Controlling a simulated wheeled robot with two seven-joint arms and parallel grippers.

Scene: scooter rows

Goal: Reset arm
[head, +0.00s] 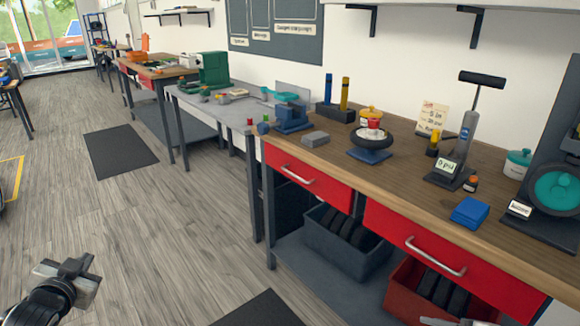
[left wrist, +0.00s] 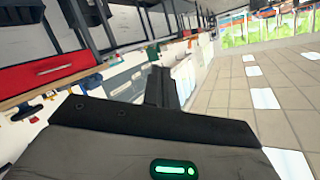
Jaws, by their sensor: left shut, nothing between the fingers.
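My left gripper (head: 78,268) is at the lower left of the head view, over the open wood floor and well away from the benches. Its fingers are shut with nothing between them. In the left wrist view the shut fingers (left wrist: 161,88) point out past the dark gripper body, and that picture is tilted. A small light grey piece shows at the bottom edge of the head view, in front of the red bin. It may be part of my right arm or gripper, but too little shows to tell.
A wooden workbench (head: 420,178) with red drawers (head: 448,262) runs along the right. Dark mats (head: 120,150) lie on clear floor.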

